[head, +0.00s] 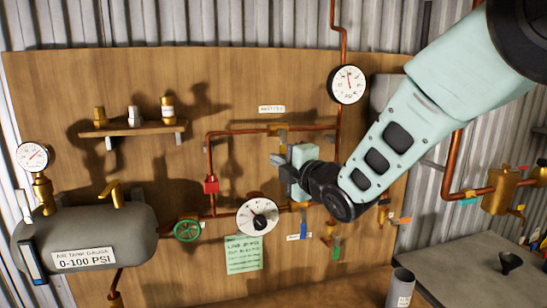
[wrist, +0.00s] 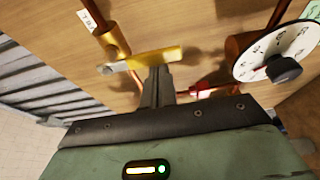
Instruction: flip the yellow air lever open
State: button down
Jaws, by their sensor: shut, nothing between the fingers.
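The yellow air lever (wrist: 160,57) crosses the upper middle of the wrist view, beside a brass fitting on a copper pipe. In the head view, the yellow piece (head: 278,128) on the upper copper pipe appears to be the same valve, partly hidden by my gripper. My gripper (head: 276,160) is shut and empty, in front of the board just below that pipe. In the wrist view my closed fingertips (wrist: 157,72) overlap the lever's near edge; whether they touch it I cannot tell.
A dial with a black knob (head: 257,216) and a red fitting (head: 211,184) are close by. A shelf (head: 133,128) holds small bottles. A grey table (head: 470,270) is at lower right.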

jog(key=shift+w+d+f+n+b, duration=0.1)
jog(key=shift+d+f+n+b, duration=0.15)
jog(key=shift+n+b, duration=0.5)
jog(key=w+d+r+n+h+b, duration=0.1)
jog(key=d+r+n+h+b, duration=0.1)
jog(key=n+b, duration=0.3)
jog(key=w+d+r+n+g+h+b, duration=0.1)
jog(key=d+n+h+b, duration=0.3)
jog(key=n, duration=0.4)
jog(key=shift+d+r+h+b, duration=0.25)
jog(key=shift+r+h+b, duration=0.2)
jog(key=shift+r, duration=0.45)
dwell(0.6)
